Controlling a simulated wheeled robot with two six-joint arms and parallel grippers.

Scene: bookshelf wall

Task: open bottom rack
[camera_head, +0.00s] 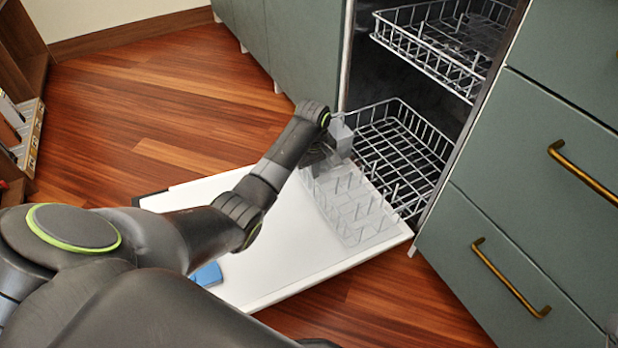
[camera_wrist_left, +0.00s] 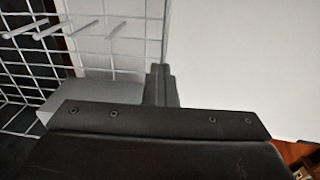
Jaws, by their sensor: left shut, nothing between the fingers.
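The dishwasher's bottom rack (camera_head: 396,160) is a grey wire basket with tines, low in the open dishwasher. Its front part reaches out over the lowered white door (camera_head: 290,240). My left gripper (camera_head: 328,150) is at the rack's left front side, beside a grey box-like piece (camera_head: 341,135). In the left wrist view the closed fingers (camera_wrist_left: 160,85) show at the edge of the rack wires (camera_wrist_left: 95,35), with the white door to the right. The fingers are shut and empty; whether they touch the rack I cannot tell. My right gripper is not in view.
The upper rack (camera_head: 440,40) sits above, partly out. Green drawers with brass handles (camera_head: 510,280) stand on the right, and green cabinets (camera_head: 300,45) on the left. A blue object (camera_head: 207,275) lies on the door. Wooden floor (camera_head: 170,90) is open at left.

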